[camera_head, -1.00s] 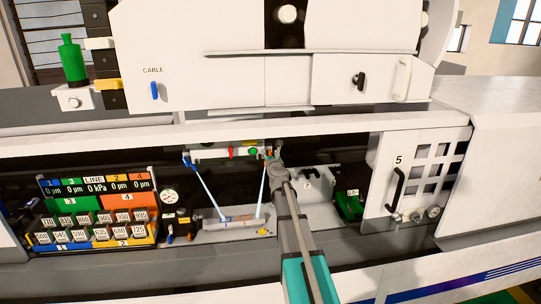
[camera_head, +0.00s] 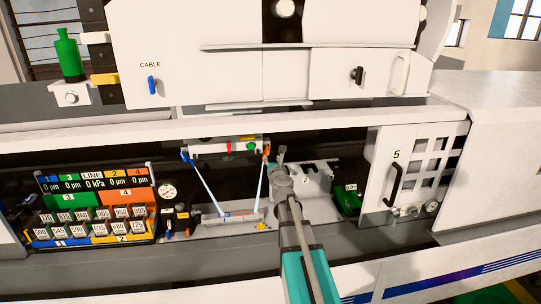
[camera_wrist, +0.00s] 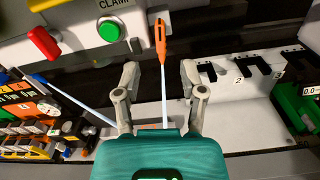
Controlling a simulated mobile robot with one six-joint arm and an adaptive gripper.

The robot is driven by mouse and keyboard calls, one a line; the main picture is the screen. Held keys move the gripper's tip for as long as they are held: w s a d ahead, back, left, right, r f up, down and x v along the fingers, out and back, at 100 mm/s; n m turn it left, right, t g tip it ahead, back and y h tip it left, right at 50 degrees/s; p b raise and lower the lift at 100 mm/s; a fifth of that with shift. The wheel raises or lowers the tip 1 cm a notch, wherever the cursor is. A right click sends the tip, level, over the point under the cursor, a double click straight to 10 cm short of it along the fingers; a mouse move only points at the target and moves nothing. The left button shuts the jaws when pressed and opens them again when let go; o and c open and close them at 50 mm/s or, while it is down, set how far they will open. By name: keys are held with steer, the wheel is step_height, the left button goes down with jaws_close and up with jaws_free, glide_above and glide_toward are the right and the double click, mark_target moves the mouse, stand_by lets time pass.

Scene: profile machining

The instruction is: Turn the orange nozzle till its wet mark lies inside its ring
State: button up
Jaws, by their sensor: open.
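The orange nozzle (camera_wrist: 160,40) hangs near the top middle of the wrist view, with a pale blue jet (camera_wrist: 163,95) running down from it. In the head view the orange nozzle (camera_head: 266,152) is small, just left of my gripper (camera_head: 280,155). In the wrist view my gripper (camera_wrist: 160,78) is open, one finger on each side of the jet, with nothing held. The nozzle lies beyond the fingertips, apart from them. The jet ends on the grey bed (camera_head: 210,222), where the wet mark and ring are too small to tell apart.
A blue nozzle (camera_head: 186,157) with its own jet is on the left. A slotted grey rack (camera_wrist: 245,85) and a green bin (camera_head: 348,202) stand to the right.

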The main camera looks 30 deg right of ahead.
steer(key=shift+v, duration=1.65)
steer(key=s+a+f+n+g+y+b, duration=0.25)
steer(key=a+f+n+y+b, duration=0.2)
steer(key=a+f+n, duration=0.55)
steer(key=s+a+f+n+g+y+b, duration=0.1)
steer(key=a+f+n+g+y+b, duration=0.35)
steer(key=a+n, duration=0.85)
steer(key=s+a+f+n+g+h+b, duration=0.3)
steer(key=s+f+n+g, duration=0.7)
steer(key=s+f+n, duration=0.8)
steer(key=s+a+b, duration=0.1)
steer(key=b, duration=0.1)
steer(key=shift+s+f+b, duration=0.3)
steer(key=shift+f+b, duration=0.05)
steer(key=shift+f, duration=0.05)
